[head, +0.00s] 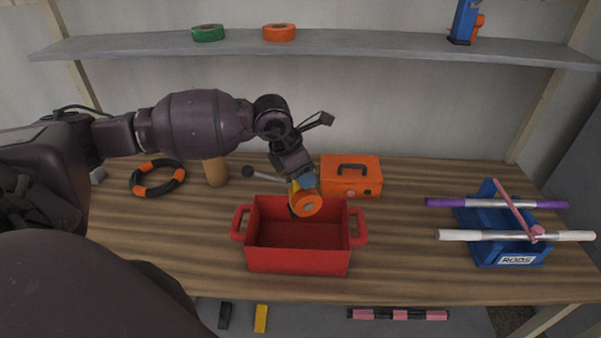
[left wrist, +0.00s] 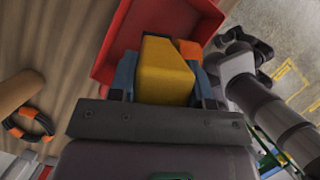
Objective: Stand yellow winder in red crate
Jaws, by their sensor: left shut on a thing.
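The yellow winder, with an orange round part (head: 306,204), is held by my left gripper (head: 301,184) in the head view. It hangs over the back part of the red crate (head: 298,262), near the back wall. In the left wrist view the winder's yellow body (left wrist: 165,72) sits between the two blue-grey fingers, with the red crate (left wrist: 112,45) behind it. The crate stands on the wooden table and its visible floor is empty. I cannot tell whether the winder touches the crate.
An orange toolbox (head: 351,184) stands just behind the crate to the right. A blue rods bin (head: 493,218) with rods across it is at the right. A black-and-orange ring (head: 158,190) and a wooden cylinder (head: 216,172) lie to the left. A grey shelf (head: 350,43) runs above.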

